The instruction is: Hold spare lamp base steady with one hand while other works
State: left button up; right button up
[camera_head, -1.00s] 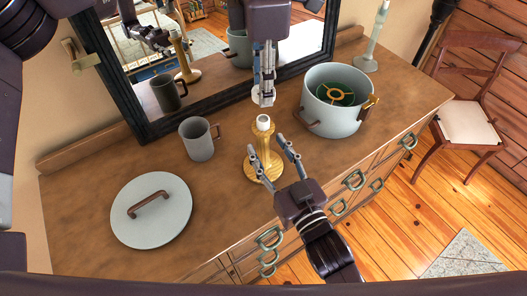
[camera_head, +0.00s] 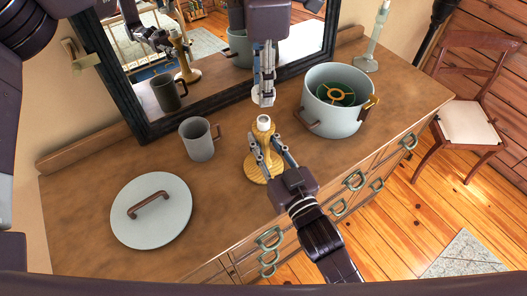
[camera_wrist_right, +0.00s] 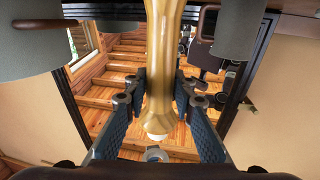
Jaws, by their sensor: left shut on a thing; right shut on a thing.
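The spare lamp base (camera_head: 256,169), turned yellow wood with a white top, stands upright on the dresser. My right gripper (camera_head: 267,147) is shut on its stem from the front. The wooden stem (camera_wrist_right: 162,60) also shows between the fingers in the right wrist view. My left gripper (camera_head: 265,100) points down just above and behind the lamp base, apart from it. Its jaws are shut on a small pale thing, mostly hidden by the fingers; I cannot tell what it is.
A grey pot (camera_head: 335,120) holding a green and brass piece stands to the right. A grey mug (camera_head: 198,146) and round lid (camera_head: 150,228) are on the left. A mirror (camera_head: 150,112) stands behind. The dresser top (camera_head: 100,180) is clear between them.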

aim_at(264, 119)
pick_arm(q)
jog(key=shift+f, duration=2.5)
jog(key=shift+s, duration=0.1)
jog(key=shift+f, duration=0.85)
jog(key=shift+f, duration=0.6)
